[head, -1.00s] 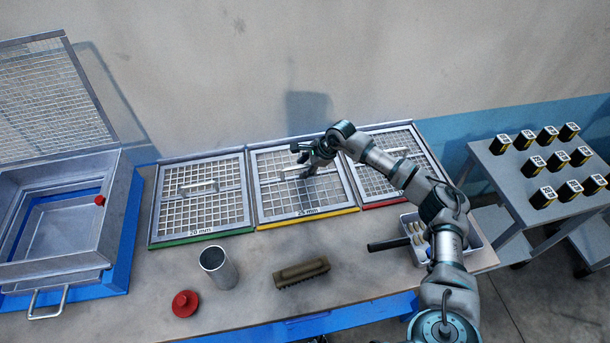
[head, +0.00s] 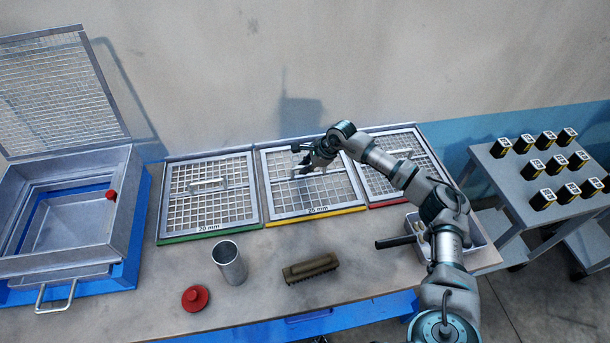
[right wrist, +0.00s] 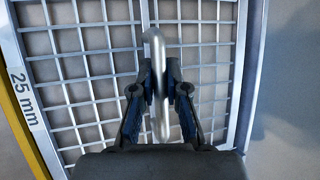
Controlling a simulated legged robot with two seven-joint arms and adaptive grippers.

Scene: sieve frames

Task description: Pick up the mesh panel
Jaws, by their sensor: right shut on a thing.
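The mesh panel (head: 292,212) is a square metal grid with a grey frame and a raised bar handle. It lies flat in the middle of three panels, with a yellow strip along its front edge. Its label reads 25 mm in the right wrist view (right wrist: 27,98). My right gripper (head: 305,171) is over the panel's middle, shut on the handle (right wrist: 155,42); the handle passes between both fingers in the right wrist view (right wrist: 159,84). No clear gap shows under the panel. My left gripper is not in view.
A green-edged panel (head: 210,226) lies left and a red-edged panel (head: 412,147) right, both close beside it. In front are a metal cup (head: 229,264), red knob (head: 195,298), brush (head: 310,268) and grey tray (head: 478,240). A sieve box (head: 120,210) stands left.

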